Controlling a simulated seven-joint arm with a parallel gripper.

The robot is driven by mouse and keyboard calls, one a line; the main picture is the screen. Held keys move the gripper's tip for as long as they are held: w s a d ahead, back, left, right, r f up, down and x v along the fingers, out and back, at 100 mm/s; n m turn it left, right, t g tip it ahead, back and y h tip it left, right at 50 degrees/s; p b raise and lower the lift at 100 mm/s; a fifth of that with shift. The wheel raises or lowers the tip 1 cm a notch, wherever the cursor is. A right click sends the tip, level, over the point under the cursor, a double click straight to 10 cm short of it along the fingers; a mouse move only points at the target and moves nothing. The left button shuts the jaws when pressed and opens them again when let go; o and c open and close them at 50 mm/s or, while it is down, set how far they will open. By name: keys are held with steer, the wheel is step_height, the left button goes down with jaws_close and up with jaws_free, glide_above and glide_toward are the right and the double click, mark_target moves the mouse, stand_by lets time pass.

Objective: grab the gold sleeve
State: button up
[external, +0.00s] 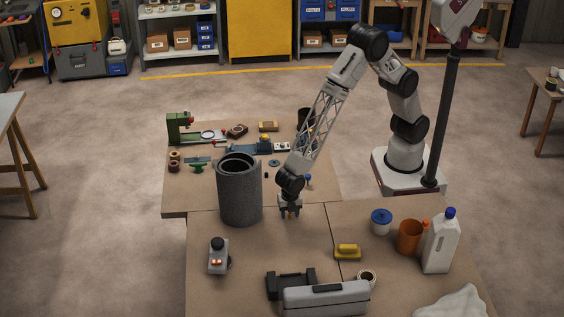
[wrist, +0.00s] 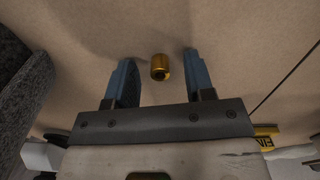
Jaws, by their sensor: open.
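The gold sleeve (wrist: 160,67) is a small, short brass-coloured cylinder with a dark bore at one end. In the wrist view it is on the brown tabletop, between the lines of my two blue fingers and touching neither. My gripper (wrist: 156,75) is open and empty, with the sleeve a little nearer the right finger. In the external view my gripper (external: 290,212) points down low over the table, just right of a large grey cylinder. The sleeve cannot be made out in that view.
The tall grey hollow cylinder (external: 240,192) stands close at my gripper's left. A yellow-handled block (external: 347,251), grey case (external: 326,298), orange cup (external: 409,237) and white jug (external: 441,243) stand at the front right. Small tools and parts crowd the back table (external: 184,206). Bare tabletop surrounds the sleeve.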

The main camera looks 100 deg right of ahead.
mark_target(290, 214)
jaws_close()
stand_by(0.3)
steer(key=shift+r, duration=0.15)
steer(key=shift+r, duration=1.65)
steer(key=s+d, duration=0.3)
steer(key=s, duration=0.1)
steer(key=s+d+r, duration=0.1)
steer(key=s+d, duration=0.1)
steer(key=s, duration=0.3)
steer(key=s+d, duration=0.3)
steer(key=s, duration=0.1)
steer(key=shift+s+d+r, duration=0.2)
steer(key=shift+s+d, duration=0.05)
steer(key=shift+d, duration=0.05)
